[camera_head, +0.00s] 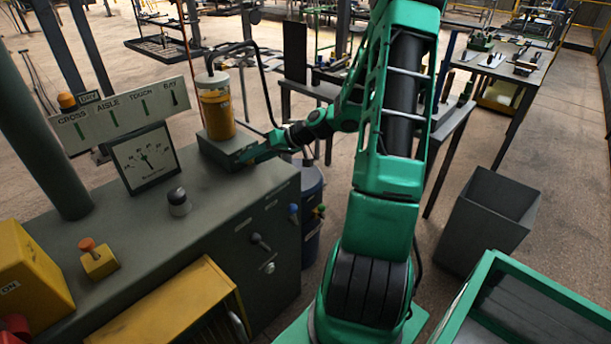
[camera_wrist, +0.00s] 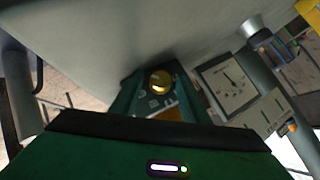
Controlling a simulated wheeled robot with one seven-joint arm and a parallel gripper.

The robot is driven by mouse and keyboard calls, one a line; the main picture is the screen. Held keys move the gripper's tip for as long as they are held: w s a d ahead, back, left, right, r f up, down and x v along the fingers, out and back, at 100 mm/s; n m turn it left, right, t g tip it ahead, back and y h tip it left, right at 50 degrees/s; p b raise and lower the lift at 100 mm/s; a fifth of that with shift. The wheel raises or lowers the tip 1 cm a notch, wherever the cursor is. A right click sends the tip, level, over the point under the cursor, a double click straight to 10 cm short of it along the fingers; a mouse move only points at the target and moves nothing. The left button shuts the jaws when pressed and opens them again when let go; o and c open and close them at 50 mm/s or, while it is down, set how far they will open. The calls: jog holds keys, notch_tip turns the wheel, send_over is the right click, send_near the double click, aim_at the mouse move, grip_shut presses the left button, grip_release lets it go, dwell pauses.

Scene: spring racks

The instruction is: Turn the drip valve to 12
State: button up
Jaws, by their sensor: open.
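The drip oiler is an amber-filled reservoir (camera_head: 216,108) on a dark box (camera_head: 228,148) at the far end of the grey cabinet top. My gripper (camera_head: 248,155) reaches in from the right, its green fingers close to the side of that box. In the wrist view, a round brass knob (camera_wrist: 160,82), apparently the drip valve, shows between the spread fingers of my gripper (camera_wrist: 160,90). Pale marks lie beside the knob, too small to read. The fingers are open; whether either touches the knob I cannot tell. In the head view the knob is hidden.
A dial gauge (camera_head: 145,158) and a labelled sign board (camera_head: 125,112) stand left of the oiler. A black knob (camera_head: 178,202) and an orange-topped yellow box (camera_head: 98,259) sit on the cabinet top (camera_head: 130,230). A dark bin (camera_head: 487,220) stands right.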

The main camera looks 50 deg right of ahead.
jog(key=n+h, duration=0.1)
jog(key=h, duration=0.1)
jog(key=a+n+h, duration=0.1)
jog(key=h, duration=0.1)
jog(key=shift+r, duration=0.15)
jog(key=shift+s+d+r, duration=0.25)
jog(key=v, duration=1)
jog(key=s+a+r+m+g+h, duration=0.1)
jog(key=s+a+g, duration=0.1)
jog(key=s, duration=0.8)
jog(key=s+a+r+m+g+h, duration=0.1)
jog(key=s+g, duration=0.4)
jog(key=s, duration=0.5)
jog(key=shift+s+a+r+m+g, duration=0.25)
jog(key=shift+a+r+m, duration=0.25)
jog(key=shift+a+m, duration=0.5)
jog(key=shift+a, duration=0.2)
jog(key=s+a+r+m+g, duration=0.1)
jog(key=s+a+r+m, duration=0.1)
jog(key=s, duration=0.6)
jog(key=shift+g, duration=0.35)
jog(key=shift+s, duration=0.1)
